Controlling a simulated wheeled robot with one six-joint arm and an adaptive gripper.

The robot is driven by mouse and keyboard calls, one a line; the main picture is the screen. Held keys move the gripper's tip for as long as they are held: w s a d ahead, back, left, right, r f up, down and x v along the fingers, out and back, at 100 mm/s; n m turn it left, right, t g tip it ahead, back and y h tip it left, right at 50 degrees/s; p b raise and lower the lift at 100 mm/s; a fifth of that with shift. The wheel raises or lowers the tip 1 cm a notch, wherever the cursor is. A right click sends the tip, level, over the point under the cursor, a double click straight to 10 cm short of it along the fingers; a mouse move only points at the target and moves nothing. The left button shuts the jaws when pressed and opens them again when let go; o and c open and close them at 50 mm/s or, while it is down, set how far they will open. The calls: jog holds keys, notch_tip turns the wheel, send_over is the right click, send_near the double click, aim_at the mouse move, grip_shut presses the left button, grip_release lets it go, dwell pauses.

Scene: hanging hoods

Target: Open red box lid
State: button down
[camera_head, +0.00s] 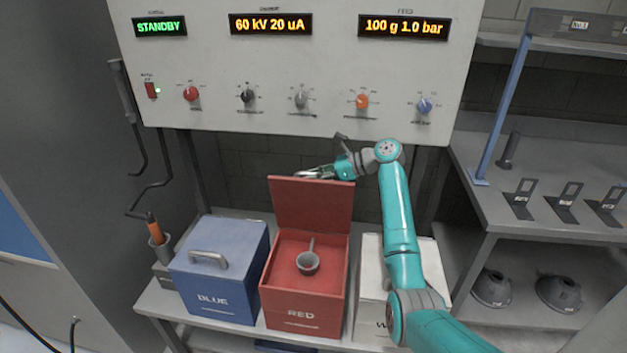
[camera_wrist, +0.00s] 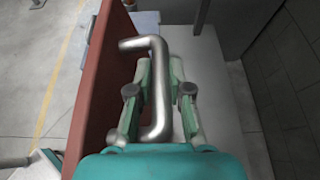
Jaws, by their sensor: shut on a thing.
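The red box (camera_head: 303,311) stands in the middle of the low bench, labelled RED. Its lid (camera_head: 311,204) is raised upright at the back edge, and the inside shows. A grey ladle-like cup (camera_head: 308,262) lies inside the box. My gripper (camera_head: 318,173) is behind the top of the lid. In the wrist view my gripper (camera_wrist: 153,95) is shut on the lid's metal handle (camera_wrist: 154,62), with a finger on each side of the bar. The lid (camera_wrist: 92,80) shows there as a red panel left of the handle.
A closed blue box (camera_head: 218,284) with a handle stands left of the red box. A white box (camera_head: 371,286) stands to the right, partly hidden by my arm. A control panel (camera_head: 300,65) hangs above. Shelves (camera_head: 545,190) stand at the right.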

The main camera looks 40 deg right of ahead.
jog(key=shift+w+d, duration=0.2)
jog(key=shift+d, duration=0.05)
jog(key=c, duration=1.1)
grip_release()
jog(key=v, duration=1.2)
jog(key=shift+d, duration=0.1)
